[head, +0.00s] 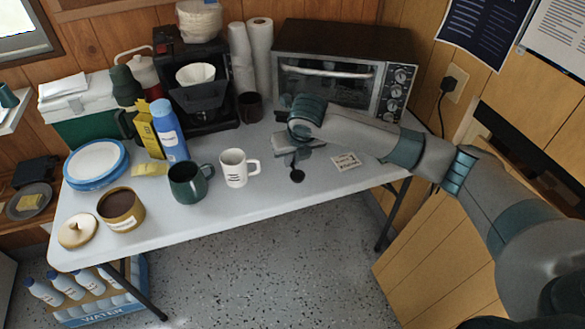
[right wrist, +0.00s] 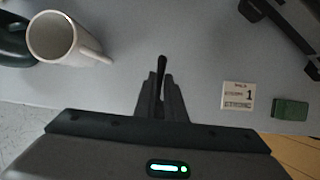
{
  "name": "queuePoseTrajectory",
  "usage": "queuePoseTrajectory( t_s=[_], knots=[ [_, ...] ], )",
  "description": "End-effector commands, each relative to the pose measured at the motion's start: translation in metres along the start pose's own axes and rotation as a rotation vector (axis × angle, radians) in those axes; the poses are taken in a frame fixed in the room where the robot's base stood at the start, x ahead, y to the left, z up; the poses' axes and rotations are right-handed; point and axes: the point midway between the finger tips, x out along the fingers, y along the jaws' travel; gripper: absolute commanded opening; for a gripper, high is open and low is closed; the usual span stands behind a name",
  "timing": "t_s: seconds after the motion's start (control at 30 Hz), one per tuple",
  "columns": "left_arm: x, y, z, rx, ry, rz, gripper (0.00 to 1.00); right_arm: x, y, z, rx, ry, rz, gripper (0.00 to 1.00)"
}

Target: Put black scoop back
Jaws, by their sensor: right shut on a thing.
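The black scoop (head: 297,175) shows in the head view below my right gripper, over the white table (head: 240,212). My right gripper (head: 293,158) is shut on the scoop. In the right wrist view the gripper (right wrist: 162,102) has its fingers close together, with a thin dark part of the scoop (right wrist: 161,66) sticking out past the tips. I cannot tell whether the scoop touches the table. An open tan canister (head: 135,213) with brown contents stands at the front left of the table, its lid (head: 77,231) beside it. My left gripper is not in view.
A white mug (head: 234,169) and a dark green mug (head: 185,186) stand between the gripper and the canister. A small printed card (head: 346,161) lies right of the scoop. A toaster oven (head: 338,65) and a coffee maker (head: 190,95) stand behind. The table's front middle is clear.

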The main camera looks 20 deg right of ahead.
Motion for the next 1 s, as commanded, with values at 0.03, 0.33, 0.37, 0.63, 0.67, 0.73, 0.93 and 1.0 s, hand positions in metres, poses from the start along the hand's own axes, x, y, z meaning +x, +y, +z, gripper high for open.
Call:
queuePoseTrajectory(
  t_s=[0.03,0.33,0.37,0.63,0.67,0.73,0.93,1.0],
  knots=[
    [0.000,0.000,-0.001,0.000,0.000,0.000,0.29,0.000,0.000,0.000,0.000,0.000,0.000,0.00],
    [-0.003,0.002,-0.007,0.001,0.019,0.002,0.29,0.021,0.000,-0.011,0.000,0.003,-0.001,0.00],
    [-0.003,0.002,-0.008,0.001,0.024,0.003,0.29,0.024,-0.001,-0.012,0.000,0.004,-0.001,0.00],
    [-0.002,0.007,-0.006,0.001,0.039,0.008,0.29,0.036,-0.001,-0.017,-0.001,0.000,0.000,0.00],
    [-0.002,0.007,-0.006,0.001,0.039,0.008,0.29,0.036,-0.001,-0.017,-0.001,0.000,0.000,0.00],
    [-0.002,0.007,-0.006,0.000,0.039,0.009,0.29,0.036,-0.001,-0.017,-0.001,0.000,0.000,0.00],
    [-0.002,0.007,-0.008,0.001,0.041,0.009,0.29,0.037,-0.001,-0.017,-0.001,0.000,-0.001,0.24],
    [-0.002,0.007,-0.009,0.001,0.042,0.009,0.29,0.037,-0.001,-0.017,-0.001,0.000,-0.001,0.29]
  ],
)
